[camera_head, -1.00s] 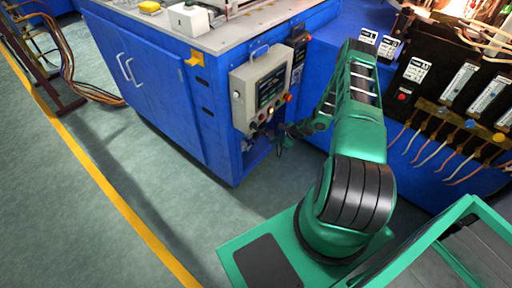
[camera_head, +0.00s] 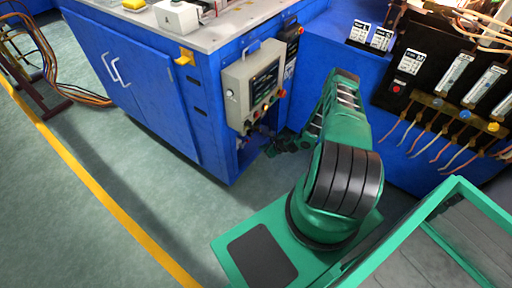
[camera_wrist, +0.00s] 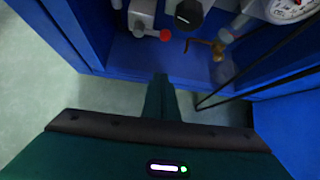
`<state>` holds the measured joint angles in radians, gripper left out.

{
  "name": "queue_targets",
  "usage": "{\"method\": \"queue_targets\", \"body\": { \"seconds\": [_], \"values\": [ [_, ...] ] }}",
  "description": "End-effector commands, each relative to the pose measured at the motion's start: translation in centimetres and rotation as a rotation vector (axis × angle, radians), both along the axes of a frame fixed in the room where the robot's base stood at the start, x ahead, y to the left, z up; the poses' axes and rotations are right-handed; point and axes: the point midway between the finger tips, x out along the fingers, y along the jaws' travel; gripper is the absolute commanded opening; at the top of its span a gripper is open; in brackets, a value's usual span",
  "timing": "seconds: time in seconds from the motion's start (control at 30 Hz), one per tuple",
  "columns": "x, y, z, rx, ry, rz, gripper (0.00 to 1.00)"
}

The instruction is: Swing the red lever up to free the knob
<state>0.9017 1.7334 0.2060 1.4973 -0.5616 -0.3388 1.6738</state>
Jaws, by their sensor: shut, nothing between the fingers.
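In the wrist view a small lever with a red ball end (camera_wrist: 165,35) sticks out from a grey valve body (camera_wrist: 143,16) at the top, left of centre. A black round knob (camera_wrist: 188,14) is just right of it. My gripper (camera_wrist: 160,82) is shut and empty, its fingers pointing up the picture, below the red end and apart from it. In the head view my gripper (camera_head: 272,150) is low in front of the blue cabinet's open bay, and the lever is too small to make out.
A brass-coloured handle (camera_wrist: 205,45) and a round gauge (camera_wrist: 292,8) are right of the knob. Blue cabinet walls (camera_wrist: 85,30) flank the bay. A grey control box (camera_head: 252,88) hangs above it in the head view. Green floor (camera_head: 95,170) is clear to the left.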

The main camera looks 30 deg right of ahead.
Motion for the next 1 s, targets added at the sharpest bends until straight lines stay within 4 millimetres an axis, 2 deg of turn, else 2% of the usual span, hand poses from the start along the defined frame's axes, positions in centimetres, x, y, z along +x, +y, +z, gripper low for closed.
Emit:
{"method": "queue_targets", "body": {
  "seconds": [0.4,0.73,1.0],
  "values": [
    [4.2,1.1,-4.5,-0.002,-0.002,0.002,0.0],
    [6.3,1.7,-6.8,-0.002,-0.001,0.001,0.0],
    [7.3,2.1,-4.1,-0.002,-0.001,0.001,0.0]
  ]
}}
